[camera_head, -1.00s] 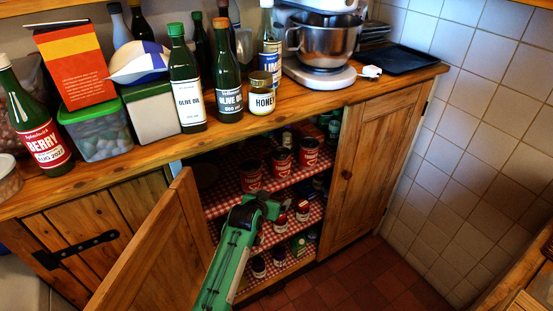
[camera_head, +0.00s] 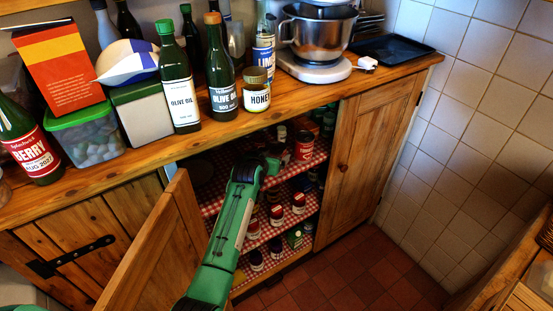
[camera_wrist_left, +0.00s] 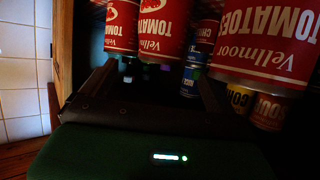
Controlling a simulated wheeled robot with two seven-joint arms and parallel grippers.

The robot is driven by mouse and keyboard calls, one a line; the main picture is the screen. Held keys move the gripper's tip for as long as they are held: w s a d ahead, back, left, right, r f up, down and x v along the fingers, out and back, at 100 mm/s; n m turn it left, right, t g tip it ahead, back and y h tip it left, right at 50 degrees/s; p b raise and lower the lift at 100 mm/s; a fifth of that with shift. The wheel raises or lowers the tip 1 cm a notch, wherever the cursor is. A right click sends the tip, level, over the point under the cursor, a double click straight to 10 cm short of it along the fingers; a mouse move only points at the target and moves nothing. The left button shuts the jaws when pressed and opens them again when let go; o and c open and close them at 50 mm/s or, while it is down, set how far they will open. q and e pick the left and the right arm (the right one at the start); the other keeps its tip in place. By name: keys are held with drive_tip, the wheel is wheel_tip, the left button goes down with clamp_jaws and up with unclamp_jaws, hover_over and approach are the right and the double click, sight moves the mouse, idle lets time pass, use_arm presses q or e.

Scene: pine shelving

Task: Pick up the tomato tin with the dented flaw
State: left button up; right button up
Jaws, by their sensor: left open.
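My left gripper (camera_head: 266,163) reaches into the open cupboard at the upper shelf, its jaws open. One red tomato tin (camera_head: 304,145) shows there, just right of the gripper; my arm hides the others in the head view. The left wrist view shows things upside down. There a large red tomato tin (camera_wrist_left: 265,45) is close by the right finger, and two more tomato tins, one at the left (camera_wrist_left: 121,27) and one at the middle (camera_wrist_left: 163,32), hang further left. The open jaws (camera_wrist_left: 152,92) hold nothing. I cannot make out a dent on any tin.
The open cupboard door (camera_head: 155,245) stands left of my arm; the right door (camera_head: 365,150) is shut. A lower shelf (camera_head: 285,225) holds several jars and tins. Bottles and a honey jar (camera_head: 256,90) crowd the counter above. Other tins (camera_wrist_left: 236,98) stand behind the tomato tins.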

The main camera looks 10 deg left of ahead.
sight(276, 149)
use_arm(q)
drive_tip(key=shift+w+d, duration=0.1)
drive_tip(key=shift+w, duration=0.25)
drive_tip(key=shift+p+x, duration=0.65)
drive_tip(key=shift+x, duration=1.65)
drive_tip(key=shift+r, duration=0.1)
drive_tip(key=c, duration=1.6)
drive_tip(key=shift+w+r, duration=0.1)
drive_tip(key=shift+c, duration=1)
